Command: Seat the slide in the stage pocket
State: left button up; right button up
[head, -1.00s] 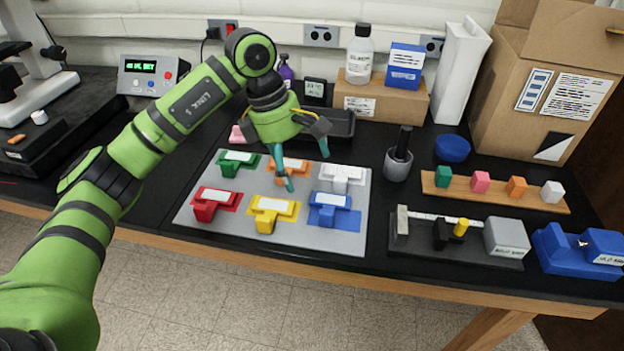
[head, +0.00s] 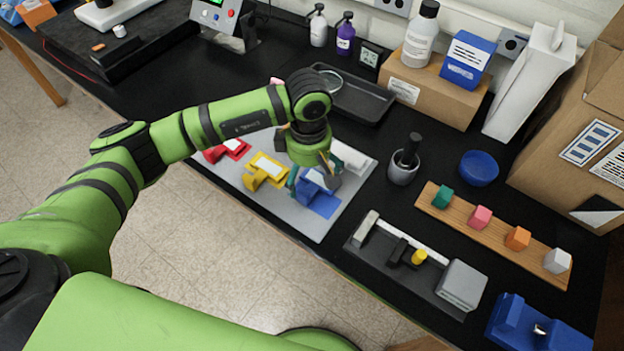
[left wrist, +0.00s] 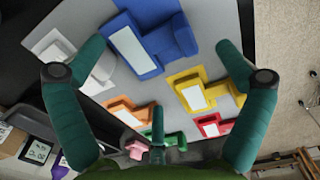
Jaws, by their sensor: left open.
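I cannot tell for sure which piece is the slide or which recess is the stage pocket. A grey board (head: 240,196) carries coloured T-shaped blocks with white labels. The blue block (head: 318,202) also shows at the top of the left wrist view (left wrist: 178,38). The yellow block (head: 266,172) lies to its left and the white block (head: 350,157) behind it. My left gripper (head: 310,174) is over the blue block and partly hides it. In the left wrist view its fingers (left wrist: 160,47) are spread wide, with nothing held between them. My right gripper is out of view.
A dark fixture (head: 368,262) with a grey block and yellow knob stands right of the board. A wooden strip (head: 468,228) with small coloured blocks lies behind it. A mortar (head: 402,172), black tray (head: 350,98) and blue bowl (head: 479,167) stand nearby.

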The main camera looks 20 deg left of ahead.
aim_at(311, 190)
pick_arm(q)
jog(key=f, duration=0.1)
jog(key=f+p, duration=0.1)
jog(key=f, duration=0.1)
jog(key=shift+s+d+f+p, duration=0.15)
jog(key=shift+s+d+p, duration=0.1)
jog(key=shift+d+p, duration=0.1)
jog(key=shift+a+f, duration=0.1)
jog(key=shift+f, duration=0.25)
jog(key=shift+s, duration=0.1)
grip_shut()
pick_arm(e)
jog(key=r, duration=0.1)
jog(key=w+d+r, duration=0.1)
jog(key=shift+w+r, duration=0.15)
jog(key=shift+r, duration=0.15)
pick_arm(q)
jog(key=shift+r, duration=0.1)
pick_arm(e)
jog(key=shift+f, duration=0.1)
